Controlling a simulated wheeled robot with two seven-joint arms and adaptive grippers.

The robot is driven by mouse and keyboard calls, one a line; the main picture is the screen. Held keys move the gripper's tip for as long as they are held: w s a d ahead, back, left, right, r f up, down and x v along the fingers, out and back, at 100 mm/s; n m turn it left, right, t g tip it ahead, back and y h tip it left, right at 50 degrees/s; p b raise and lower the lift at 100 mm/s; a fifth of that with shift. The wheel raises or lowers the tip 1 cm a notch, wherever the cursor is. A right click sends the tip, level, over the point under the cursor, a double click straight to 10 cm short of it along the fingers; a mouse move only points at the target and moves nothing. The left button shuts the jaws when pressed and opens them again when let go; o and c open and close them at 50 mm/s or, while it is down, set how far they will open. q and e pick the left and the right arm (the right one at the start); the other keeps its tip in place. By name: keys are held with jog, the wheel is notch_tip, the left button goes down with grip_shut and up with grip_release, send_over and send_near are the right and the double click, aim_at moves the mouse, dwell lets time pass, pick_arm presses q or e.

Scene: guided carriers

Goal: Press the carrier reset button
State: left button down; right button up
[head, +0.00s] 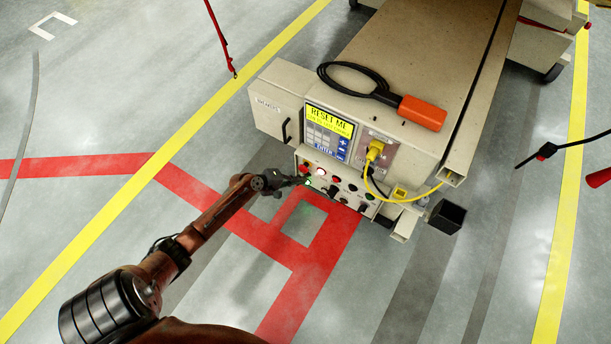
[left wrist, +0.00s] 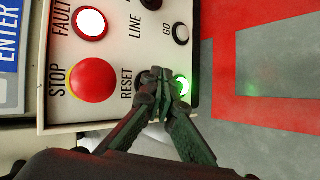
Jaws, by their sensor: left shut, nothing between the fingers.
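The carrier (head: 425,40) has a control panel low on its front (head: 345,192). In the left wrist view the panel (left wrist: 112,53) shows the labels STOP, RESET, FAULT, LINE and GO. Beside the RESET label is a round button lit green (left wrist: 183,87), partly hidden by my fingers. My left gripper (head: 303,181) is shut and empty, at the panel's left end in the head view. In the left wrist view its fingertips (left wrist: 161,75) lie between the RESET label and the green light, overlapping the button's edge. I cannot tell whether they touch it. My right gripper is not in view.
A large red STOP button (left wrist: 92,80) and a lit FAULT lamp (left wrist: 90,24) are close by. A screen above reads RESET ME (head: 330,122). A yellow cable (head: 412,199) hangs at the right, and an orange-handled thing (head: 422,113) lies on top. The floor in front is clear.

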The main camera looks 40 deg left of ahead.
pick_arm(q)
jog(key=shift+w+a, duration=0.1)
jog(key=shift+w, duration=0.5)
dwell(0.4)
jog(key=shift+s, duration=0.65)
jog(key=shift+s, duration=0.1)
